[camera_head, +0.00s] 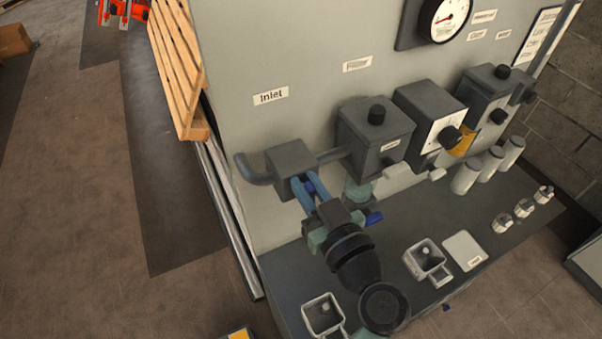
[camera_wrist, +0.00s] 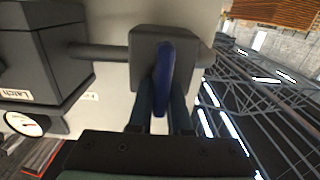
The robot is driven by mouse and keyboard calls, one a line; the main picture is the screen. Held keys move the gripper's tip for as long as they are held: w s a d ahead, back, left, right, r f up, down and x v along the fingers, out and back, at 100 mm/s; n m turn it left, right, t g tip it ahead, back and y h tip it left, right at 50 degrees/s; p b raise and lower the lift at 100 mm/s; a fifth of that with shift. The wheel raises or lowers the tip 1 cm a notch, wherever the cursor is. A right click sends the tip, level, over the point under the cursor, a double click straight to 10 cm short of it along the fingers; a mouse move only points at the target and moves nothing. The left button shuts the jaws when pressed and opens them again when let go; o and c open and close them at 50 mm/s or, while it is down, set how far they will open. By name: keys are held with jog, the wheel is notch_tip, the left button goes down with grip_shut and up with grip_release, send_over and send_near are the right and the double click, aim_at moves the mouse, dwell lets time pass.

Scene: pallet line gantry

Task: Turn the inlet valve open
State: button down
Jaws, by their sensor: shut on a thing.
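The inlet valve is a dark grey block (camera_head: 289,167) on a pipe below the "Inlet" label (camera_head: 270,96); the block also shows in the wrist view (camera_wrist: 146,45). Its dark blue lever handle (camera_wrist: 163,75) stands upright in the wrist view, across the line of the pipe. My gripper (camera_head: 305,188) is at the front of the valve, its blue-grey fingers on both sides of the handle and shut on it. In the head view the fingers hide most of the handle.
A grey box unit (camera_head: 374,138) with a black knob stands close right of the valve. A gauge (camera_head: 447,18) is above. Below, the bench holds a square cup (camera_head: 426,260), a white plate (camera_head: 464,251) and several cylinders. A wooden pallet (camera_head: 179,65) leans at left; open floor lies beyond.

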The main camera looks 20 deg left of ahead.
jog(key=shift+m, duration=0.3)
jog(key=shift+w+d+f+m, duration=0.25)
jog(key=shift+f+m, duration=0.1)
jog(key=shift+m, duration=2.5)
jog(key=shift+w+d+f+m, duration=0.2)
jog(key=shift+w+f+m, duration=0.1)
jog(key=shift+m, duration=2.6)
jog(key=shift+w+d+f+m, duration=0.25)
jog(key=shift+f+m, duration=0.1)
jog(key=shift+m, duration=2.5)
jog(key=c, duration=0.9)
grip_release()
jog(key=shift+o, duration=0.2)
